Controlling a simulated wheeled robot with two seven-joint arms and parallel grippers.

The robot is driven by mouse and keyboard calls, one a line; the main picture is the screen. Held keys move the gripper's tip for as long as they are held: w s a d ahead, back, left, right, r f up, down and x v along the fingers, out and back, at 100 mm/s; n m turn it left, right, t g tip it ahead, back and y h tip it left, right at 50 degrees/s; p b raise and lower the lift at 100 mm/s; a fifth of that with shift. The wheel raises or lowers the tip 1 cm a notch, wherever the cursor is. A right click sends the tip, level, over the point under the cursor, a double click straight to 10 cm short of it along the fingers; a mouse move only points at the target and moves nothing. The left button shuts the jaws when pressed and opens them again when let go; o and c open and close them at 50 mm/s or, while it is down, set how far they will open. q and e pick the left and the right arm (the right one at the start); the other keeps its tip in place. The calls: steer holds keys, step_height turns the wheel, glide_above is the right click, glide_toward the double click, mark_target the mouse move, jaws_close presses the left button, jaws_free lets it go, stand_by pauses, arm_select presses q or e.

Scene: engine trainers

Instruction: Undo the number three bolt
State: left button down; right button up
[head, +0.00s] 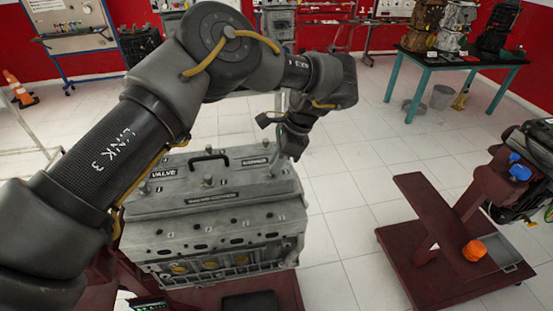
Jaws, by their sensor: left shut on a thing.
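A grey engine block with a valve cover (225,198) stands in the lower middle of the head view. Its top carries a black handle, dark labels, one reading VALVE, and several bolts, such as a bolt (208,181) in the middle. My left arm reaches over from the left. My left gripper (290,146) points down at the back right corner of the cover and is shut on a bolt there. The fingers hide most of that bolt, and I cannot read its number. My right gripper is not in view.
A dark red wheeled stand (425,212) with an orange cap (474,250) and a grey tray is at the right. A teal-legged table (455,62) with engine parts stands at the back right. The white tiled floor between is mostly clear.

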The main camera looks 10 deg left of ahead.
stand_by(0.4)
arm_select(q)
steer(key=c, duration=1.3)
jaws_free()
steer(key=shift+c, duration=0.2)
